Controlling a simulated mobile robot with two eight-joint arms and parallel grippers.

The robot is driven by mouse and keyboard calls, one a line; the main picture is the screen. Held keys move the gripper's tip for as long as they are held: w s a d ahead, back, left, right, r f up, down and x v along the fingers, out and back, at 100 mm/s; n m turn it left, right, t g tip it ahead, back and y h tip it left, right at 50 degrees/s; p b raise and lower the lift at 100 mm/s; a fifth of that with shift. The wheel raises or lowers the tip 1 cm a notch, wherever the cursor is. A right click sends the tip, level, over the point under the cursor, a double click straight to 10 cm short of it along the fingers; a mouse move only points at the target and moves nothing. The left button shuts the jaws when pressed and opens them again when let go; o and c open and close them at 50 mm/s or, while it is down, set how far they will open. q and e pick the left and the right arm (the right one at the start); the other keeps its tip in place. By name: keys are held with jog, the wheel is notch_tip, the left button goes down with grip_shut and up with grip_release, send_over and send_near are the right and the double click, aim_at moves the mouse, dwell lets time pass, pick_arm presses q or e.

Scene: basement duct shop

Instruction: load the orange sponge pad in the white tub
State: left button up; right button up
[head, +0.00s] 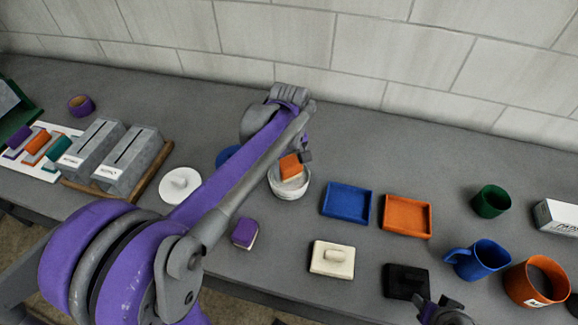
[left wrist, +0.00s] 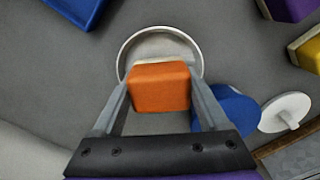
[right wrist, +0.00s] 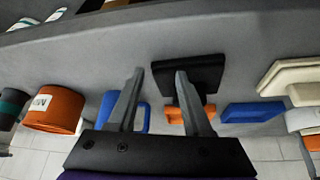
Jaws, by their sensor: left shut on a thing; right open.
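The orange sponge pad (head: 291,166) is held by my left gripper (head: 298,158), which is shut on it. The white tub (head: 290,186) is round and stands on the bench right under the pad. In the left wrist view the pad (left wrist: 159,87) sits between my fingers and covers the near part of the tub (left wrist: 160,36). The pad looks to be over the tub's opening; I cannot tell whether it touches the tub. My right gripper (right wrist: 155,98) is open and empty near the bench's front edge, close to a black lidded block (head: 405,281).
A blue tray (head: 347,202) and an orange tray (head: 407,215) lie right of the tub. A purple sponge (head: 244,233), a white lid (head: 180,185) and a cream block (head: 331,259) lie around it. A blue mug (head: 478,260), an orange mug (head: 536,282) and a green cup (head: 491,201) stand at right.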

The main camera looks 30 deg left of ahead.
aim_at(289, 163)
pick_arm(q)
jog(key=shift+f+b, duration=0.35)
jog(key=shift+f, duration=0.25)
pick_arm(e)
jog(key=shift+s+f, duration=0.2)
jog(key=shift+f, duration=0.25)
dwell(0.7)
pick_arm(q)
jog(key=shift+r, duration=0.15)
pick_arm(e)
jog(key=shift+r, duration=0.1)
pick_arm(q)
jog(key=shift+r+p, duration=1.9)
jog(key=shift+r, duration=1.55)
pick_arm(e)
jog(key=shift+w+r, duration=0.35)
jog(key=shift+r, duration=0.5)
jog(key=shift+w+r, duration=0.4)
jog(key=shift+r, duration=0.5)
jog(key=shift+w+r, duration=0.35)
jog(key=shift+r, duration=0.5)
jog(key=shift+f, duration=0.1)
pick_arm(q)
jog(key=shift+s+f, duration=0.1)
pick_arm(e)
jog(key=shift+s, duration=0.15)
